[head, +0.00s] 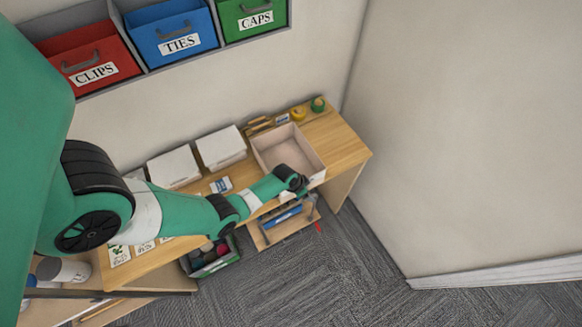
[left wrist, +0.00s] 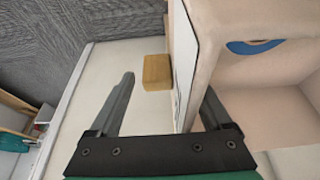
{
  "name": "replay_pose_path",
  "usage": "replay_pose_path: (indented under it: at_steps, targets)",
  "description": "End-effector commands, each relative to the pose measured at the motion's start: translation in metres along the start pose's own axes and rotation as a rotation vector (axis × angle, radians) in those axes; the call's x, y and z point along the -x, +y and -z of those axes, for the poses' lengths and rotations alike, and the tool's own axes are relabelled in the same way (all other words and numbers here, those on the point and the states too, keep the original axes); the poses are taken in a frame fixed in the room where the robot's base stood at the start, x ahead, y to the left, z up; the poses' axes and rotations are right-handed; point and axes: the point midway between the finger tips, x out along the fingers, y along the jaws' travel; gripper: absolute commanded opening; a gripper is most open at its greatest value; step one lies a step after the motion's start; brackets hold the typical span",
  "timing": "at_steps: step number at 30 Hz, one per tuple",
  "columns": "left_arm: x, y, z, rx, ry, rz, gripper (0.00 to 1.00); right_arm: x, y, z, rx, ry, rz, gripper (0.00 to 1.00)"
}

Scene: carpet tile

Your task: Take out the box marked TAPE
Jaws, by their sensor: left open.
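No label reading TAPE can be read in either view. My left gripper (left wrist: 168,110) is open. In the left wrist view a thin pale box wall (left wrist: 185,50) stands between its fingers, nearer the right one; I cannot tell whether they touch it. The hollow of that box is to the right, with part of a blue round shape (left wrist: 254,46) at the top. In the head view my left gripper (head: 298,185) is at the front edge of an open beige box (head: 320,164) on the wooden desk. My right gripper is not in view.
Red CLIPS (head: 88,60), blue TIES (head: 177,32) and green CAPS (head: 250,16) boxes sit on a wall shelf. White boxes (head: 174,166) stand along the desk. A wooden tray (head: 290,228) with blue contents is below. A tan block (left wrist: 157,72) lies left of the box wall.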

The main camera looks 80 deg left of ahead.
Motion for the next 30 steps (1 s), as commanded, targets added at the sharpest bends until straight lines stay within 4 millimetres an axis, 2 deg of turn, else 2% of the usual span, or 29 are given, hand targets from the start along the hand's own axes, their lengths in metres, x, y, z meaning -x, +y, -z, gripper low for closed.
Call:
replay_pose_path:
  at_steps: [2, 16, 30]
  targets:
    - [0.0014, 0.0001, 0.0006, 0.0, 0.0, 0.0, 0.82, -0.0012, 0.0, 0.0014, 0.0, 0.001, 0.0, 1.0]
    - [0.0014, 0.0001, 0.0005, 0.0, 0.0, 0.0, 0.0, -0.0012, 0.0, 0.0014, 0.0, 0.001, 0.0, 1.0]
    - [0.0075, 0.0004, 0.0038, -0.002, 0.001, 0.0, 0.0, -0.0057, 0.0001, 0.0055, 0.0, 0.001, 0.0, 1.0]
